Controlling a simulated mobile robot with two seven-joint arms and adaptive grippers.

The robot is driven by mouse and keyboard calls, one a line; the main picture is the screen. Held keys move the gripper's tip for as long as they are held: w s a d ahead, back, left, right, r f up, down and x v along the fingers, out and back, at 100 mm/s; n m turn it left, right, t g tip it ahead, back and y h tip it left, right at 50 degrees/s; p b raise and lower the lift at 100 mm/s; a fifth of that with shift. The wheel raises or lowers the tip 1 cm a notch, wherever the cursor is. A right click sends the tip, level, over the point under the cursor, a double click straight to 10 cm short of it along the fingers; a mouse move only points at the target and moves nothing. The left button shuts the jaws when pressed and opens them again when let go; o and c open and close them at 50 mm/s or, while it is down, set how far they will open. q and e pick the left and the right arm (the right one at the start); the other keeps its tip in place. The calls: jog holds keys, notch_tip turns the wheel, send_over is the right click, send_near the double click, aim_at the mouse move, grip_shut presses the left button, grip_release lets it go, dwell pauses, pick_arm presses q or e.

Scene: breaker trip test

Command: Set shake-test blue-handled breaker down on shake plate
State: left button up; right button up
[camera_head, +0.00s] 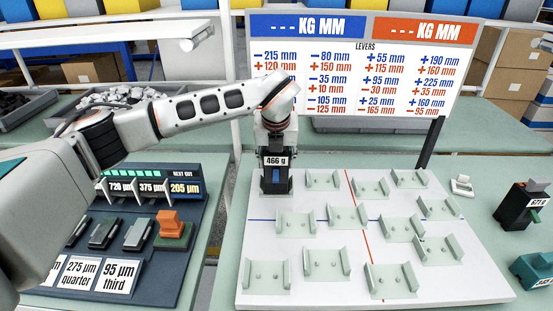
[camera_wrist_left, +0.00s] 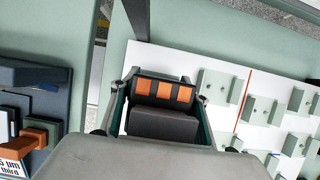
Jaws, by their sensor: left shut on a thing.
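The breaker (camera_head: 276,182) is a dark block with a small blue part on its front and a "466 g" label above it. My left gripper (camera_head: 276,150) is shut on it, pointing down over the far left corner of the white shake plate (camera_head: 256,245). The breaker looks upright; I cannot tell whether its base touches the plate. The white shake plate (camera_wrist_left: 222,62) lies beneath. My right gripper is not in view.
Pale green cradles (camera_head: 326,262) stand in rows on the plate, with blue and red lines between them. A dark gauge panel (camera_head: 190,215) is at left. A "671 g" block (camera_head: 520,207) stands at right. A lever board (camera_head: 360,75) rises behind.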

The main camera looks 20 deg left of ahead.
aim_at(276, 154)
pick_arm(q)
jog(key=shift+f, duration=0.3)
jog(key=o, duration=1.6)
jog(key=v, duration=1.1)
jog(key=shift+s+d+r, duration=0.1)
jog(key=shift+s+r, duration=0.1)
jog(key=shift+r, duration=0.3)
